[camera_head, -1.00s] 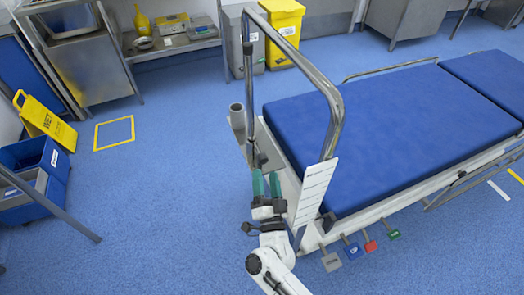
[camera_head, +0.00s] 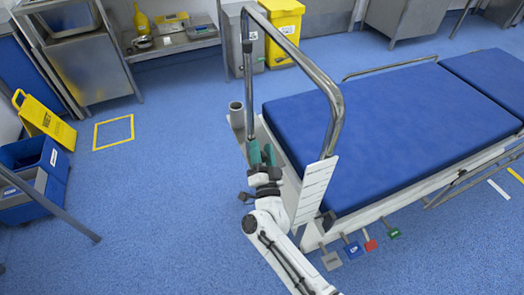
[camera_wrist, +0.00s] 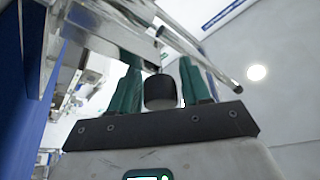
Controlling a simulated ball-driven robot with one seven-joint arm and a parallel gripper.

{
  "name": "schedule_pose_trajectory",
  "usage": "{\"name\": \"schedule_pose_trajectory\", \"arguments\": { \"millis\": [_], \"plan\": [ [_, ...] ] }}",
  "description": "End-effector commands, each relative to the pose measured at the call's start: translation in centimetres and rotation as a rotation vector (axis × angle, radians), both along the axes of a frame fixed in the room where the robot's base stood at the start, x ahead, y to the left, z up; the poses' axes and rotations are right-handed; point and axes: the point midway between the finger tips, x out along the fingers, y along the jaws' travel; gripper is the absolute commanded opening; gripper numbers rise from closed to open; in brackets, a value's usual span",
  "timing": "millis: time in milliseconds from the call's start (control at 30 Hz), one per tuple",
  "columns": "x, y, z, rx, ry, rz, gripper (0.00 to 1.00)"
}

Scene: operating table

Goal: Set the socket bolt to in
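A black cylindrical knob (camera_wrist: 160,92), which looks like the socket bolt, shows between my green fingers in the wrist view. My gripper (camera_head: 262,150) is at the lower end of the chrome frame's near-left post, at the head end of the bed. In the wrist view my gripper (camera_wrist: 158,75) has its fingers apart, one on each side of the knob, with small gaps visible. I cannot tell how deep the knob lies between them. In the head view my fingers and wrist hide the knob, so how far in the bolt sits cannot be told.
The chrome frame (camera_head: 290,48) rises above the gripper. A grey tube holder (camera_head: 237,115) stands just left of it, and a white label plate (camera_head: 315,190) to its right. The blue mattress (camera_head: 390,130) lies beyond. Floor (camera_head: 160,210) to the left is clear.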

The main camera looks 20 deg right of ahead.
Motion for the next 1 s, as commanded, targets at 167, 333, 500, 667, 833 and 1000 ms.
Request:
{"name": "schedule_pose_trajectory", "arguments": {
  "millis": [167, 333, 500, 667, 833, 1000],
  "plan": [
    [0.0, 0.0, 0.0, 0.000, 0.000, 0.000, 0.30],
    [0.0, 0.0, 0.0, 0.000, 0.000, 0.000, 0.14],
    [0.0, 0.0, 0.0, 0.000, 0.000, 0.000, 0.00],
    [0.0, 0.0, 0.0, 0.000, 0.001, -0.001, 0.00],
    [0.4, 0.0, -0.1, 0.000, -0.001, -0.001, 0.00],
    [2.4, 0.0, -0.2, 0.001, -0.002, 0.000, 0.00]
  ]
}}
